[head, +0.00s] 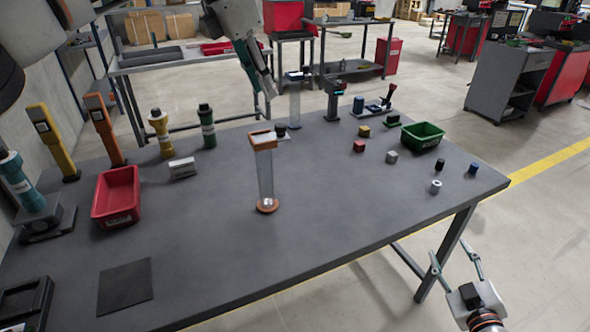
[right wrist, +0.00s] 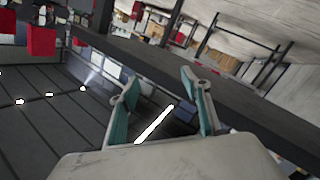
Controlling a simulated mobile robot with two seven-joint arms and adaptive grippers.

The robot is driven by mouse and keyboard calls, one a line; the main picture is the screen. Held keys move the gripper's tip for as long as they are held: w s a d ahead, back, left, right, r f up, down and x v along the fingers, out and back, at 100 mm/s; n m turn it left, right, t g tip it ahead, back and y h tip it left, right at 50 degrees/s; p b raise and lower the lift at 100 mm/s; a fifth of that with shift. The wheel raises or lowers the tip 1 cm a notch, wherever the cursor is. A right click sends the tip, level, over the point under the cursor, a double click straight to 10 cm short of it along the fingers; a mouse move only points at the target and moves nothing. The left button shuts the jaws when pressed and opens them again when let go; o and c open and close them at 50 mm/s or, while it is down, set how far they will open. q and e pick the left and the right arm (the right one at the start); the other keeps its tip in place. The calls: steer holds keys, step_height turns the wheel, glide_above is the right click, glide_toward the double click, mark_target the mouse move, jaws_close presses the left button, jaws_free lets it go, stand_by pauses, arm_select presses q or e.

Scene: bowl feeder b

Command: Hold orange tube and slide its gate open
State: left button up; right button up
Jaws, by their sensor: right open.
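The orange tube (head: 265,180) is a tall clear column with an orange base and an orange-framed top (head: 262,140). It stands upright near the middle of the dark table. Its gate is too small to make out. My left gripper (head: 266,88) hangs above and behind the tube, pointing down and apart from it. Its fingers are seen nearly edge-on, so I cannot tell their opening. My right gripper (head: 455,262) is off the table's front right edge, far from the tube. In the right wrist view its two fingers (right wrist: 158,80) are spread and empty.
A second clear tube with a blue top (head: 295,100) stands behind. A red bin (head: 116,196) is at left, a green bin (head: 422,136) at right, with several small blocks near it. Bottles and upright tools line the back left. The table's front middle is clear.

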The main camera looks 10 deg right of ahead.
mark_target(272, 165)
steer(key=w+d+r+n+t, duration=0.2)
steer(key=w+r, duration=0.3)
steer(key=r, duration=0.4)
steer(key=w+a+r+n+t+y, duration=0.2)
steer(key=w+a+r+n+y, duration=0.3)
steer(key=w+a+r+n, duration=0.25)
steer(key=w+a+n+g+y, duration=0.1)
steer(key=a+n+g+y, duration=0.3)
steer(key=a+n, duration=0.6)
steer(key=w+a+r+n+g+y, duration=0.1)
steer(key=a+n+g+y, duration=0.2)
steer(key=a+n, duration=0.8)
steer(key=w+a+n+g+y, duration=0.1)
steer(key=a+n+g+y, duration=0.3)
steer(key=a+n, duration=0.7)
steer(key=shift+r+n+g+y, duration=0.3)
steer(key=shift+n+y, duration=0.55)
steer(key=shift+y, duration=0.45)
steer(key=shift+x, duration=3.6)
steer(key=shift+c, duration=0.4)
